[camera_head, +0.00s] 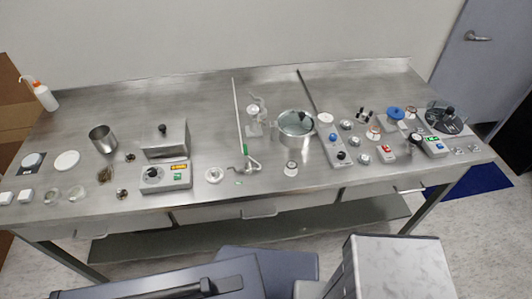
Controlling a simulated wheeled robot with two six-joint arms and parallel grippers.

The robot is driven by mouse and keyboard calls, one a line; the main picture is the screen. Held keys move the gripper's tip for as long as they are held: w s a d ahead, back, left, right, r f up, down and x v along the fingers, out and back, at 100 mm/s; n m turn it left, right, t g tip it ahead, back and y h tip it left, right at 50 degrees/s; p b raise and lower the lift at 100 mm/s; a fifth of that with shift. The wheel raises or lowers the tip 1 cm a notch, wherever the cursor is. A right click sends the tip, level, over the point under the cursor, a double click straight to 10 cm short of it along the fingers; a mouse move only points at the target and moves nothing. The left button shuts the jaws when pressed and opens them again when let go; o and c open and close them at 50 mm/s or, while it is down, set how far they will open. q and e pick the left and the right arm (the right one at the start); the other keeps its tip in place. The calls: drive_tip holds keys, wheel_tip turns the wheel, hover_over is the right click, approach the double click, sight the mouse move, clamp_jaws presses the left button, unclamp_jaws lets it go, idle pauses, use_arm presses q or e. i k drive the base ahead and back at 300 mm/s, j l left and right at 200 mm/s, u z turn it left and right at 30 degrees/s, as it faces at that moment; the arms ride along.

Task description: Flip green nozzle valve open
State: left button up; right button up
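A small metal fitting with a green part (253,164) sits near the front middle of the steel bench. It stands at the lower end of a thin upright or leaning rod (238,115). Neither of my grippers shows in the head view.
The steel bench (215,110) is crowded. A steel pot (296,128) stands right of the fitting, with a small white-topped jar (291,168) in front. A control box (166,177) stands to its left. A white bottle (45,97) stands far left. The back middle is mostly bare.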

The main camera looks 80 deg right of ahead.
sight(247, 162)
drive_tip(key=z, duration=2.75)
